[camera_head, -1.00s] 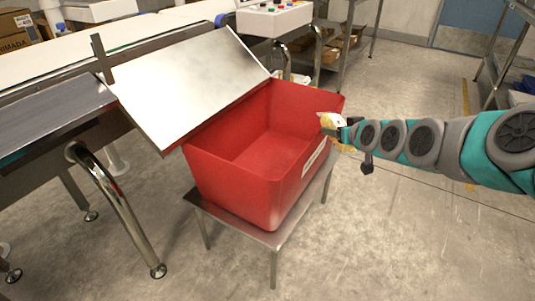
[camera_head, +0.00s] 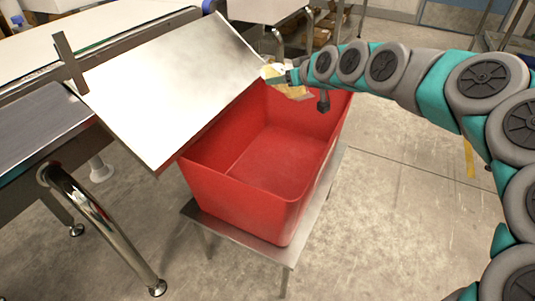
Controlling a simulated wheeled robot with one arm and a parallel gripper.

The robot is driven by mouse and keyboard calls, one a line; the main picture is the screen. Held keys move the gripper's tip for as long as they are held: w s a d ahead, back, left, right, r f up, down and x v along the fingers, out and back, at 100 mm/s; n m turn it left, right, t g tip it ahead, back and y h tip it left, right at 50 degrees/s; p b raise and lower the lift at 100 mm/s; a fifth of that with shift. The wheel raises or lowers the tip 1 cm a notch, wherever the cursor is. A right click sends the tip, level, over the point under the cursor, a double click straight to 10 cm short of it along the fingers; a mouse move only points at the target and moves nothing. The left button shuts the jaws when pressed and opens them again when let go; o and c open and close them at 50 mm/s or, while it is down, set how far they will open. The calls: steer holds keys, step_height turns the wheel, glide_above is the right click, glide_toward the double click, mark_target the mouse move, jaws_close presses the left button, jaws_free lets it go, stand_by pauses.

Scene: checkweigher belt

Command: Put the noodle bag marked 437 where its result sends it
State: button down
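My gripper (camera_head: 292,76) is at the far rim of the red bin, near the top right corner of the metal chute plate. It holds a small yellow and white bag (camera_head: 288,85), which appears to be the noodle bag; its marking cannot be read. The fingers are small and partly hidden by the bag. The red bin (camera_head: 240,190) is open and its visible floor is empty. The bag is above the bin's far end, apart from the bin floor.
The sloped metal plate (camera_head: 170,85) leans over the bin's left side from the conveyor (camera_head: 35,125). The bin stands on a low metal stand (camera_head: 235,236). A white box-shaped unit (camera_head: 262,8) is behind.

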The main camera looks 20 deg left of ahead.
mark_target(304, 95)
step_height(304, 95, down, 6)
steer(key=shift+d+r+b, duration=0.1)
steer(key=shift+r+b, duration=0.15)
steer(key=shift+b, duration=0.55)
jaws_free()
steer(key=shift+d, duration=0.1)
steer(key=v, duration=0.6)
steer(key=shift+s+d+r+b, duration=0.1)
steer(key=shift+d+r+b, duration=0.1)
steer(key=shift+b, duration=0.15)
steer(key=shift+s+d+r, duration=0.2)
steer(key=shift+s+d, duration=0.15)
steer(key=shift+d, duration=0.05)
